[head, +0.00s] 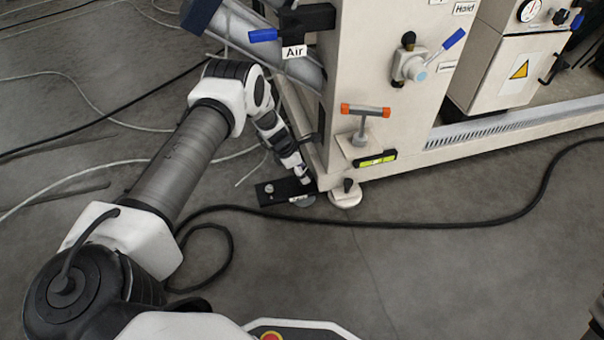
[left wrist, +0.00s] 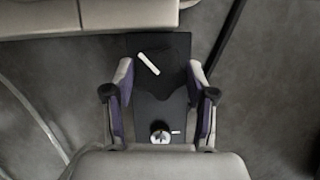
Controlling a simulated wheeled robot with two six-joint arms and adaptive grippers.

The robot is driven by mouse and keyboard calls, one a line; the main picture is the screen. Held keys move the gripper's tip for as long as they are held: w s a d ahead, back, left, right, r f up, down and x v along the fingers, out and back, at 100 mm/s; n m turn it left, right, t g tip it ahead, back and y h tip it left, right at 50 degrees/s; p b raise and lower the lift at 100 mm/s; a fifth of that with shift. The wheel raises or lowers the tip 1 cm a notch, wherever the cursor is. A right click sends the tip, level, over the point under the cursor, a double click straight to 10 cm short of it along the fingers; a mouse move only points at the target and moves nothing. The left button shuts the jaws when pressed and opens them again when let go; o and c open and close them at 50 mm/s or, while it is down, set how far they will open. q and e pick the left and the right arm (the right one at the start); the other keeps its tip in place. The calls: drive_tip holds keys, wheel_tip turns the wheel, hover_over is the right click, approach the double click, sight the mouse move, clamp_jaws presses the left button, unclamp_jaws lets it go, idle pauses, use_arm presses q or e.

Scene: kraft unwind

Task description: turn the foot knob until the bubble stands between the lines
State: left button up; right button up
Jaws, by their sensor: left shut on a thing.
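My left gripper (head: 301,176) reaches down at the near corner of the cream machine frame. In the left wrist view its two fingers (left wrist: 160,78) are shut on a dark round foot knob (left wrist: 174,75) with a white stripe, the stripe slanting down to the right. The knob sits over a black plate (left wrist: 152,112); in the head view the gripper mostly hides it. A yellow-green level vial (head: 376,159) is fixed on the frame right of the gripper. Its bubble and lines are too small to read.
The black plate (head: 273,197) carries a small silver stud (left wrist: 160,134). A pale foot disc (head: 345,199) stands right of it, below an orange-ended T-handle (head: 364,112). A black cable (head: 440,226) crosses the floor; the floor in front is otherwise open.

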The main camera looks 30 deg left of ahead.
use_arm(q)
drive_tip(key=shift+m, duration=0.3)
drive_tip(key=o, duration=1.2)
drive_tip(key=shift+c, duration=0.2)
drive_tip(key=v, duration=1.2)
drive_tip(key=shift+w, duration=0.15)
